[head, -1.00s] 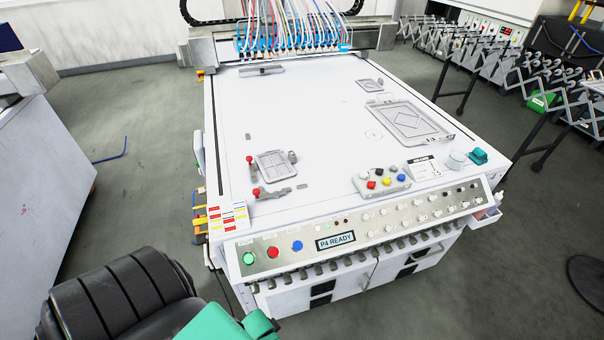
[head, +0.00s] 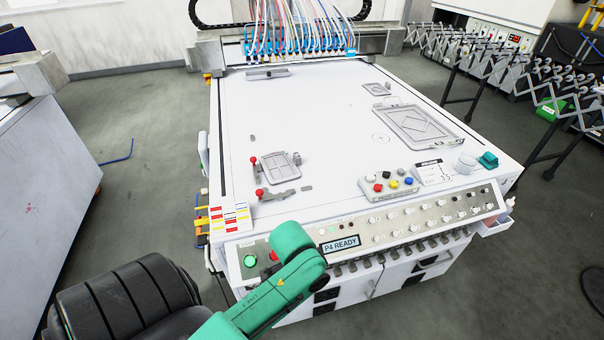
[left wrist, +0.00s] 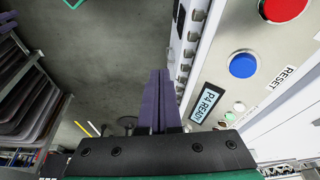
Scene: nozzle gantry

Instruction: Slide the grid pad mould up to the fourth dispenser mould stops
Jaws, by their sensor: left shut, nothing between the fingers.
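The grid pad mould (head: 281,167), a small grey pad with a raised grid, lies flat on the white machine bed at the left front. Red-knobbed stops (head: 277,194) sit near it, one at its left and one in front. I cannot tell whether the mould touches them. My left arm, green, reaches over the front panel in the head view, with its gripper hidden there. In the left wrist view my left gripper (left wrist: 159,72) has its purple fingers together and empty, beside the panel's front edge, apart from the mould. My right gripper is not in view.
A control panel with a "P4 READY" display (head: 340,244) runs along the front. A button box (head: 390,187) stands on the bed's front right, and a larger diamond-pattern mould (head: 418,127) lies behind it. The nozzle gantry (head: 295,50) spans the back. The bed's middle is clear.

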